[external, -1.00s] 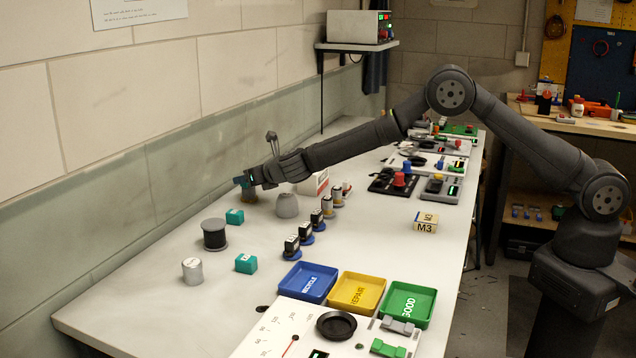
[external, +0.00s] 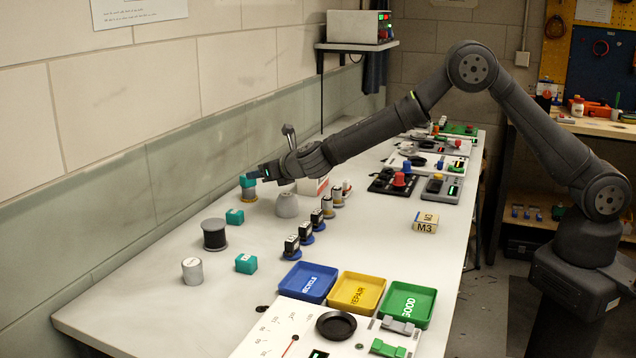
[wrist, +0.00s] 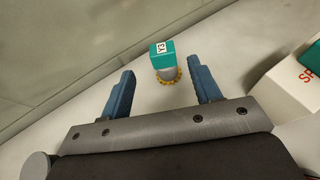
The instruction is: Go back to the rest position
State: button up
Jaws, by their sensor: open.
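My gripper (external: 256,174) is open and empty above the far left part of the bench. In the wrist view my gripper (wrist: 166,71) shows two blue fingers spread apart. A teal block marked Y3 (wrist: 162,54) stands beyond the fingertips on a round base with a yellow toothed rim (wrist: 168,75). In the external view this teal block (external: 248,182) sits on its base just below and left of my fingers. The fingers appear clear of it.
Other teal blocks (external: 246,263), a dark spool (external: 214,234) and several small motors stand nearer. The wall runs along the left.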

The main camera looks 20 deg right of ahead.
jog(key=x, duration=0.8)
jog(key=shift+f, duration=0.35)
jog(key=r, duration=0.5)
jog(key=shift+d+r, duration=0.2)
jog(key=shift+d, duration=0.2)
jog(key=w+d+r, duration=0.3)
jog(key=d+r, duration=0.4)
jog(key=d, duration=0.4)
jog(key=s+d+f+m+g+h, duration=0.1)
jog(key=s+d+m+h, duration=0.3)
jog(key=d, duration=0.6)
jog(key=s+d+f+m+g+h, duration=0.1)
jog(key=s+d+f+m+h, duration=0.2)
jog(key=d, duration=0.7)
jog(key=s+d+f+m+g+h, duration=0.1)
jog(key=s+d+f+m+h, duration=0.1)
jog(key=s+d+m+h, duration=0.4)
jog(key=shift+s+d+f+h, duration=0.1)
jog(key=shift+s+d+h, duration=0.15)
jog(key=shift+d, duration=0.6)
jog(key=shift+s+d+h, duration=0.15)
jog(key=shift+d+h, duration=0.15)
jog(key=shift+d, duration=0.55)
jog(key=shift+s+d+f+h, duration=0.1)
jog(key=shift+s+d+h, duration=0.15)
jog(key=shift+d, duration=0.55)
jog(key=shift+a+f, duration=0.4)
jog(key=shift+a, duration=0.25)
